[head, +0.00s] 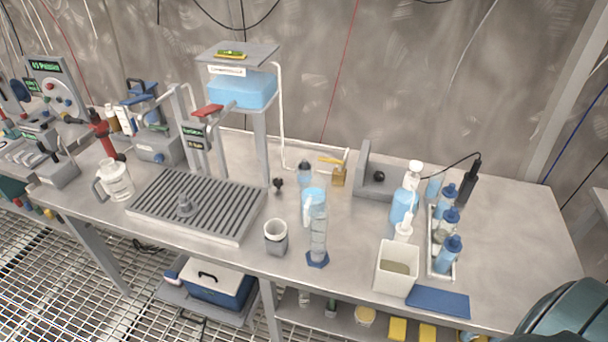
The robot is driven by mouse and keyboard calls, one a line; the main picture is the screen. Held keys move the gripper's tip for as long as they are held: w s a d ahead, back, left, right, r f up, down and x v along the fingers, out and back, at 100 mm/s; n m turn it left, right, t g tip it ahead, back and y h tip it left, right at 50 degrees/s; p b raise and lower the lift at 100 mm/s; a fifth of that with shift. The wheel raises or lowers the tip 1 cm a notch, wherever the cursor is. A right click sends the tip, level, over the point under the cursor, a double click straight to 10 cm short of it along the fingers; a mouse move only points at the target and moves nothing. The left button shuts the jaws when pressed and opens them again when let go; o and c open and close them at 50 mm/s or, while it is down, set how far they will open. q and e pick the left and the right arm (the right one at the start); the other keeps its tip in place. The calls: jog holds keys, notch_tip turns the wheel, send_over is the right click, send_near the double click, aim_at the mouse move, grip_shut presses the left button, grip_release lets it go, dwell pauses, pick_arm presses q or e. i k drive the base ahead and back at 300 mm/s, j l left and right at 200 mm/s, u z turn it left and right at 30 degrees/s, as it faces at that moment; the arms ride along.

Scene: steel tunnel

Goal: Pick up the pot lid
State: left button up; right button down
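I see nothing that I can clearly make out as a pot lid. A small grey cone-shaped piece (185,206) with a wider base stands on the slatted drain rack (238,236) on the left half of the steel bench; I cannot tell what it is. A clear jug (116,181) stands left of the rack; I cannot tell whether its top is covered. Neither of my grippers is in view.
The steel bench (510,215) carries a grey cup (276,238), a tall cylinder with a blue foot (318,240), a white bin (395,268), a tray of bottles (440,270) and a blue mat (438,302). A raised stand (261,145) holds a blue container (243,90). The bench's right end is clear.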

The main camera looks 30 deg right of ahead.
aim_at(185, 203)
jog(key=i+j, duration=0.1)
jog(key=j, duration=0.3)
jog(key=i+j, duration=0.1)
jog(key=j, duration=0.75)
jog(key=i+j, duration=0.15)
jog(key=j, duration=0.3)
jog(key=i+j, duration=0.1)
jog(key=j, duration=0.3)
jog(key=z, duration=1.9)
